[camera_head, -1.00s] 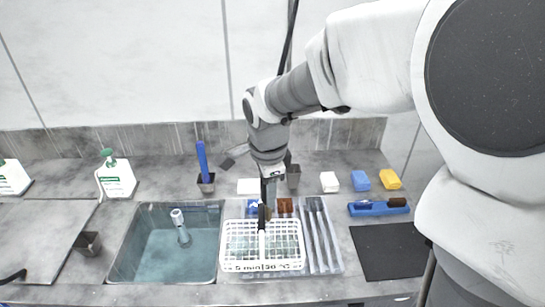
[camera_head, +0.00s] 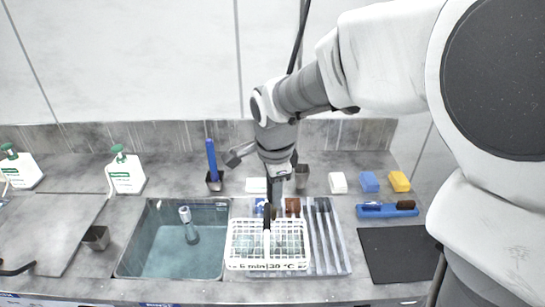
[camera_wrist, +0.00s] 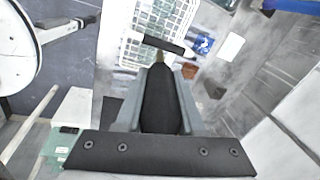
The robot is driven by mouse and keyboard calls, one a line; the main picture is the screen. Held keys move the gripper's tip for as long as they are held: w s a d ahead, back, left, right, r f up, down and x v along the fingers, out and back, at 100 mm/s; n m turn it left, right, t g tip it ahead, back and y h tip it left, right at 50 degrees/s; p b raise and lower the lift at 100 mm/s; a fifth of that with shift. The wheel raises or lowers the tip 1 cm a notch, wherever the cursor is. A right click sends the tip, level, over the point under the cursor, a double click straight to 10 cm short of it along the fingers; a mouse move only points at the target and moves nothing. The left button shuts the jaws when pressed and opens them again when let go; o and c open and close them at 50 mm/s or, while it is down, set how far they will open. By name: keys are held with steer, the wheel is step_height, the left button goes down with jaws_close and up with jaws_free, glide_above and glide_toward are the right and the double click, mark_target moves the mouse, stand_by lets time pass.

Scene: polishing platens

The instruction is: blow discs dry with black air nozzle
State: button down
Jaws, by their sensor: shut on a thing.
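My gripper (camera_head: 275,182) points down over the white wire basket (camera_head: 235,262) and is shut on the black air nozzle (camera_head: 267,214). In the wrist view the nozzle's black body (camera_wrist: 160,100) lies between the fingers, with a brass piece (camera_wrist: 158,59) and a dark crossbar beyond it. The nozzle hangs over the basket's middle; I cannot tell the exact gap. The basket carries a time and temperature label on its front and also shows in the wrist view (camera_wrist: 160,22). The discs are too small to make out through the grid.
A sink (camera_head: 150,270) with water and an upright grey-white tool (camera_head: 188,226) is left of the basket. A clear tray (camera_head: 345,268) with long strips lies right, then a black mat (camera_head: 395,255).

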stand_by(0.3)
steer(key=shift+r+p, duration=1.75)
steer(key=shift+r, duration=0.9)
